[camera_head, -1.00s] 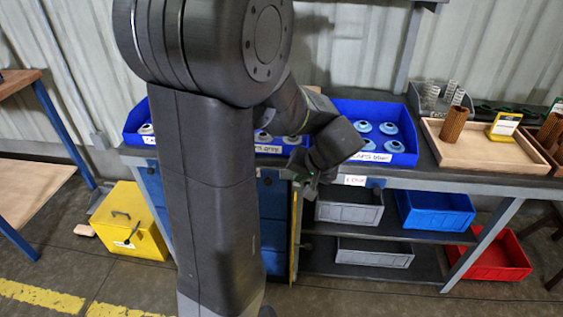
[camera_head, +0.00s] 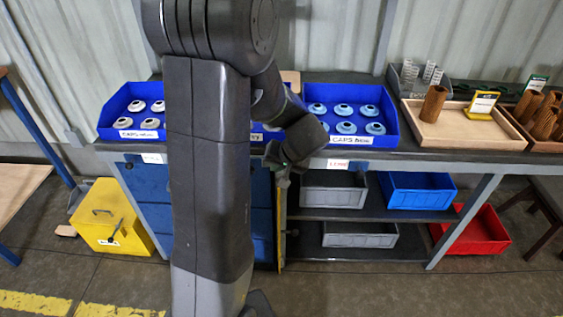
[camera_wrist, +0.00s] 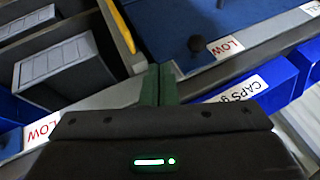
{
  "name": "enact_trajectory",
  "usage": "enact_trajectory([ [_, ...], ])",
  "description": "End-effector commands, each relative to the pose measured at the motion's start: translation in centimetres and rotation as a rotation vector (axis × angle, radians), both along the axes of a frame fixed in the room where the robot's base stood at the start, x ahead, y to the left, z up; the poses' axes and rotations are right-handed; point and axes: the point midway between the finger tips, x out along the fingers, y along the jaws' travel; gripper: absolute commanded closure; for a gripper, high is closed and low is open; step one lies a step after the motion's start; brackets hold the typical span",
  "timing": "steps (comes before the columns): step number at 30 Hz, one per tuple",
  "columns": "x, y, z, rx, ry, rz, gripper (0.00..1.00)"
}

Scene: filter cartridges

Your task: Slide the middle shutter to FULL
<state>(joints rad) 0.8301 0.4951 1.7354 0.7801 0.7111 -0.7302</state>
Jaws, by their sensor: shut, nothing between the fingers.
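A blue shutter panel (camera_wrist: 215,22) with a dark round knob (camera_wrist: 196,43) fills the upper right of the wrist view. A LOW label (camera_wrist: 226,47) sits beside the knob. In the head view blue panels (camera_head: 150,200) show under the bench on both sides of my arm, which hides part of them. I cannot tell for sure which panel is the middle shutter. My gripper (camera_wrist: 160,78) is shut and empty, with its green fingers together, apart from the knob. In the head view my gripper (camera_head: 281,178) hangs before the bench front.
Blue cap bins (camera_head: 400,120) stand on the bench top (camera_head: 440,155). Grey bins (camera_head: 335,195), a blue bin (camera_head: 420,192) and a red bin (camera_head: 490,235) sit below. A yellow upright edge (camera_head: 281,235) is close to my gripper. A yellow box (camera_head: 105,222) stands on the floor.

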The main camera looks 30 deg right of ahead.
Motion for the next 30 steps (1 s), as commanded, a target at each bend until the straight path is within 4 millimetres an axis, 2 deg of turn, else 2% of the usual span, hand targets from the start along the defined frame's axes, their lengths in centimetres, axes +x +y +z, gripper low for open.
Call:
enact_trajectory([
  [1, 0.6, 0.2, -1.1, 0.003, 0.003, 0.002, 1.00],
  [4, 1.6, 0.3, -2.6, 0.003, 0.003, 0.002, 1.00],
  [12, 3.8, 2.7, -2.9, 0.000, 0.001, 0.002, 1.00],
  [26, 4.2, 3.1, -3.1, 0.000, 0.000, 0.000, 1.00],
  [30, 4.7, 3.9, -3.2, 0.000, 0.001, 0.004, 1.00],
])
